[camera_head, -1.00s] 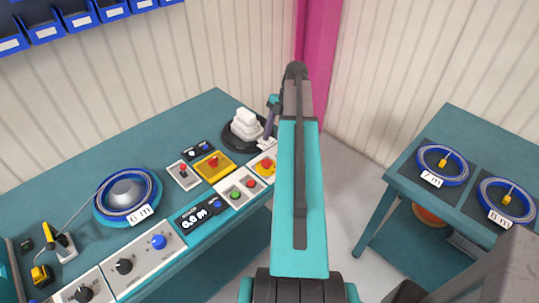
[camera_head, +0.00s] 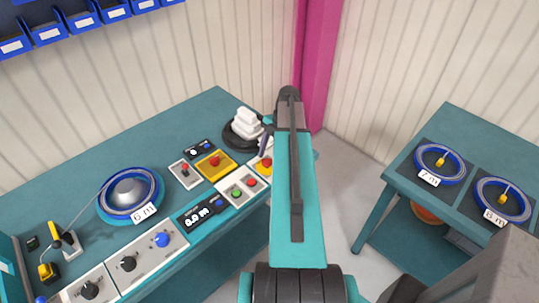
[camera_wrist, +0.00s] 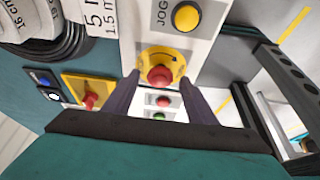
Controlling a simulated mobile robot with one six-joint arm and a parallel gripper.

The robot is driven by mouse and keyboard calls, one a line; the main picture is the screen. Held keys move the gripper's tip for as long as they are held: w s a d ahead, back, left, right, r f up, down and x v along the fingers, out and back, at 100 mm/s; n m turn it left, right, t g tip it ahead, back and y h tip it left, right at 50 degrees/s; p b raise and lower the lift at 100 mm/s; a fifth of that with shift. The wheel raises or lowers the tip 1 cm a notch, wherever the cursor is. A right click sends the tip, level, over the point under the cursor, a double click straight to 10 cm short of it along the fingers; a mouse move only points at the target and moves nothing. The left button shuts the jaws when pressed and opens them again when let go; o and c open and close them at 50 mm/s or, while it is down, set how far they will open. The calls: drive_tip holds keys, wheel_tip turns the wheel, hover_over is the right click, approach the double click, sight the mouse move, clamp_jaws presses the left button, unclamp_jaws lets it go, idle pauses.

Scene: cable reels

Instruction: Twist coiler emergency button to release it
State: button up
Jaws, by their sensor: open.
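The coiler emergency button is a red knob (camera_wrist: 160,76) on a round yellow base with an arrow mark. In the head view the red-and-yellow button (camera_head: 265,168) shows on the right part of the console, partly behind my arm. My gripper (camera_wrist: 159,84) is open, its two dark fingers at the left and right of the red knob in the wrist view. I cannot tell whether they touch it. In the head view a dark finger (camera_head: 264,144) shows just above the button, and the rest of my gripper is hidden by my arm.
A yellow plate with a red knob (camera_head: 215,163), green and red push-buttons (camera_head: 237,192) and a black reel with a white stack (camera_head: 246,128) are close by. A yellow JOG button (camera_wrist: 186,17) is beside the emergency button. A side table (camera_head: 464,128) holds blue cable reels.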

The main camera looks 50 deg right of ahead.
drive_tip(key=c, duration=1.1)
